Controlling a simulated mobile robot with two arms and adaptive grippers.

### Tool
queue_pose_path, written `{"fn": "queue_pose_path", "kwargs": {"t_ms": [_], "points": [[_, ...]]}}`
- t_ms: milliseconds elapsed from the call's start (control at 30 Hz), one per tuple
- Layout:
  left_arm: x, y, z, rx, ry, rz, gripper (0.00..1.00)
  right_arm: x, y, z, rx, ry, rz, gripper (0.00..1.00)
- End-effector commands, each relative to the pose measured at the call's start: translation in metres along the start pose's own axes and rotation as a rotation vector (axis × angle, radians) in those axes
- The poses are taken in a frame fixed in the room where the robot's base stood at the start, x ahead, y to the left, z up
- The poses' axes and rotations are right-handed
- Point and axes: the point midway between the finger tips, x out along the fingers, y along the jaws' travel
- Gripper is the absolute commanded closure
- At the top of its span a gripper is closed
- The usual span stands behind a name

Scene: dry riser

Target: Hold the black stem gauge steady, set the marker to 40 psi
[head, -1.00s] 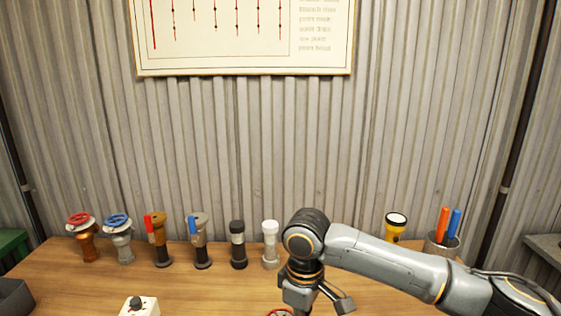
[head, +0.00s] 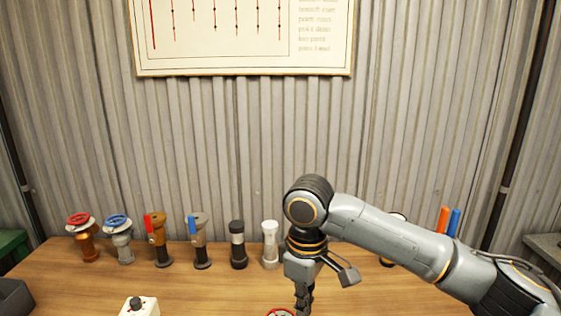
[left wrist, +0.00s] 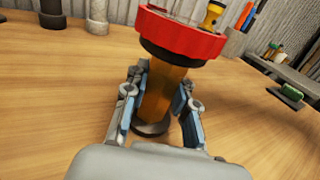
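In the left wrist view a gauge stands upright on the table, with a wide red rim (left wrist: 185,35), a black collar, a brown stem (left wrist: 163,95) and a dark base. Its stem looks brass-brown, not black. Its face and marker are hidden from this side. My left gripper (left wrist: 162,100) has one finger on each side of the stem, seemingly shut on it. In the head view a red rim (head: 281,312) shows at the bottom edge. My right gripper (head: 303,298) points down just right of it; its fingertips are cut off.
Behind stand a red-wheel valve (head: 82,237), a blue-wheel valve (head: 119,238), two lever valves (head: 157,240), a dark-topped post (head: 238,245) and a white-topped post (head: 270,245). A white knob box (head: 140,307) is at the front left. Orange and blue pens (head: 448,221) are behind my arm.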

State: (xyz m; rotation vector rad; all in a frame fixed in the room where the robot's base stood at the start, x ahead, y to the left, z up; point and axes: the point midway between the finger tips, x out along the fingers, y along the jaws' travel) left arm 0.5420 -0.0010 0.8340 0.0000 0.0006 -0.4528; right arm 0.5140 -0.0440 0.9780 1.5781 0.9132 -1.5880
Motion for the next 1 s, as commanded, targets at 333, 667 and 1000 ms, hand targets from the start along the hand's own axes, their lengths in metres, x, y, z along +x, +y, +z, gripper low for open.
{"fn": "queue_pose_path", "kwargs": {"t_ms": [333,667,1000], "points": [[0.000,0.000,0.000,0.000,0.000,0.001,0.47,0.000,0.000,0.000,0.000,0.000,0.000,1.00],[-0.028,0.000,-0.002,0.000,0.003,0.000,0.47,0.000,0.000,0.000,0.000,0.000,0.000,1.00],[-0.097,0.000,-0.001,-0.002,0.003,0.002,0.47,0.000,0.000,0.000,0.000,0.000,0.000,1.00]]}}
